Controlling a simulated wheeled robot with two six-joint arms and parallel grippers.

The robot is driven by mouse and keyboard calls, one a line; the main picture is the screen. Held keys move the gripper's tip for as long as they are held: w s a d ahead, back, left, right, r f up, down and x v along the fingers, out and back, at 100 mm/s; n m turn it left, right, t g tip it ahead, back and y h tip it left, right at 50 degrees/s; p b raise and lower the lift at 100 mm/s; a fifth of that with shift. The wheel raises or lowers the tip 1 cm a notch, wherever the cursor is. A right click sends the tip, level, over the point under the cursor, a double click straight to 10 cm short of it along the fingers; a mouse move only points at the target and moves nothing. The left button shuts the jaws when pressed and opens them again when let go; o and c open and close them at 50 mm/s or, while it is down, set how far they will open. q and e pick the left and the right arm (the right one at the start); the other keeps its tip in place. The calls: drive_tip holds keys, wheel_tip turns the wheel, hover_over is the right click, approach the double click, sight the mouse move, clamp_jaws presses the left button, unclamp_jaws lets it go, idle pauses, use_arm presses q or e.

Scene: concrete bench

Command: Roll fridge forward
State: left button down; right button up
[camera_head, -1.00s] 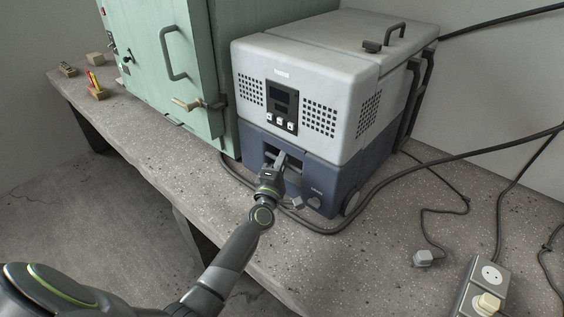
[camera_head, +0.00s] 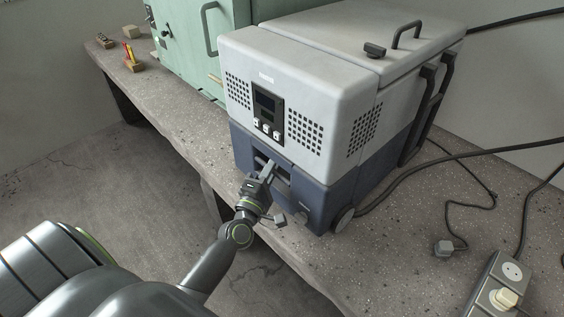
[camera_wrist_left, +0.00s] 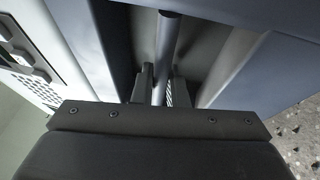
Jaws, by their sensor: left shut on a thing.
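The fridge (camera_head: 310,75) is a portable box with a pale grey upper part and a dark blue lower part, standing on the concrete bench with its front near the bench edge. A wheel (camera_head: 344,219) shows at its lower front corner. My left gripper (camera_head: 264,172) is at the recess low on the fridge front, shut on the handle bar there. In the left wrist view the bar (camera_wrist_left: 168,45) runs between the two fingers (camera_wrist_left: 160,85). The fridge's underside is hidden. My right gripper is not in view.
A green metal cabinet (camera_head: 184,45) stands behind and left of the fridge. A cable and a grey plug (camera_head: 443,248) lie to the right, near a power strip (camera_head: 498,285). Wooden blocks (camera_head: 133,63) sit far left.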

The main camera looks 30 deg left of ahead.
use_arm(q)
drive_tip(key=shift+s+a+f, duration=0.1)
drive_tip(key=shift+s+f, duration=0.15)
drive_tip(key=shift+s, duration=0.05)
drive_tip(key=c, duration=1.8)
unclamp_jaws()
drive_tip(key=o, duration=0.3)
drive_tip(key=shift+s+a+r, duration=0.1)
drive_tip(key=shift+s+r, duration=0.1)
drive_tip(key=shift+o, duration=0.2)
